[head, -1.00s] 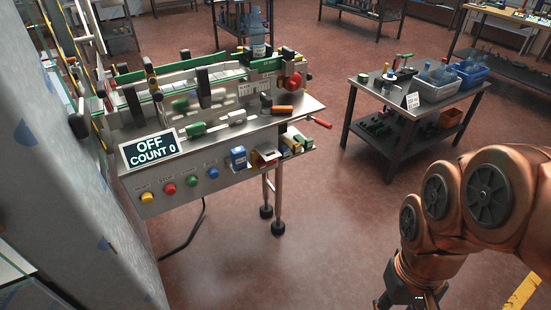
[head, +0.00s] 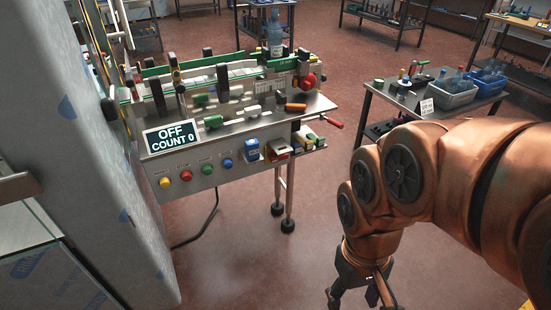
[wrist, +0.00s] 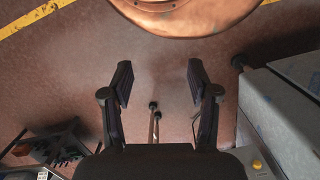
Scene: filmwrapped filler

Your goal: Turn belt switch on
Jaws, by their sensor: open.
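The belt machine (head: 235,140) stands at left centre in the head view. Its sign (head: 172,136) reads OFF, COUNT 0. On its front panel are a yellow button (head: 164,182), a red button (head: 186,175), a green button (head: 207,169) and a blue button (head: 228,163). Their labels are too small to read, so I cannot tell which is the belt switch. My gripper (head: 362,297) is open and empty, low in front of the machine and to its right, apart from the panel. In the wrist view my gripper (wrist: 160,82) has its fingers spread above the floor.
A film-wrapped block (head: 120,200) stands close at left. A bottle (head: 275,35) stands on the machine's far end. A side table with grey and blue bins (head: 452,97) is at right. The floor (head: 250,260) before the machine is clear, apart from a black cable (head: 200,232).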

